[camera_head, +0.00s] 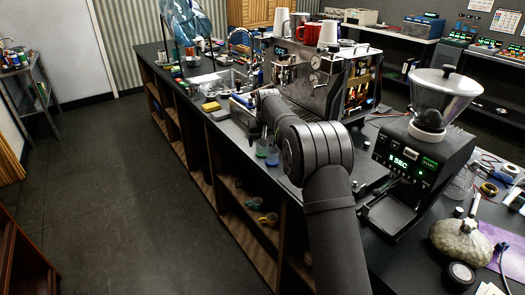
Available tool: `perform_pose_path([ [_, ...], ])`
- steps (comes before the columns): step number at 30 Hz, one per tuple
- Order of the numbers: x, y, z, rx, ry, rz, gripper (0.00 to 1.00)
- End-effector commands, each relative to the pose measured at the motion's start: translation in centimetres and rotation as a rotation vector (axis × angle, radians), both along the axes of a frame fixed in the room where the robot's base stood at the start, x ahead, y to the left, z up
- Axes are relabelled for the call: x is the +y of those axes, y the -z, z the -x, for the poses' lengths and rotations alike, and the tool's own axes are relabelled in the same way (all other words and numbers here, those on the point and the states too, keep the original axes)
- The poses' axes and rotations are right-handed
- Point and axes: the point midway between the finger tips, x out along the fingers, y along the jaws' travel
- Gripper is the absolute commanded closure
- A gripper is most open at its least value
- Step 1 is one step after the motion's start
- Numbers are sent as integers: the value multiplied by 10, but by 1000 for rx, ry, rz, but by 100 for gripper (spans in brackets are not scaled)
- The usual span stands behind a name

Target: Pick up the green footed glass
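My arm rises from the bottom, bends at the large joint and runs back toward the espresso machine.
The espresso machine (315,80) stands behind my arm, with cups on top. A grinder (425,145) stands to the right. A sink (222,79), a yellow sponge (211,106) and bottles lie along the counter at left. Open shelves (247,215) are below; the floor at left is clear.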

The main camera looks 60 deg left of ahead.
Motion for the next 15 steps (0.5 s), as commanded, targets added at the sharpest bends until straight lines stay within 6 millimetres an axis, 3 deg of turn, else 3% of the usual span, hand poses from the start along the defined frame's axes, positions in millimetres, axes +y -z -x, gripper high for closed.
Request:
perform_pose_path([
  [10, 13, 41, -10, 1, 0, 3, 29],
  [15, 16, 48, -11, 0, 0, 1, 29],
])
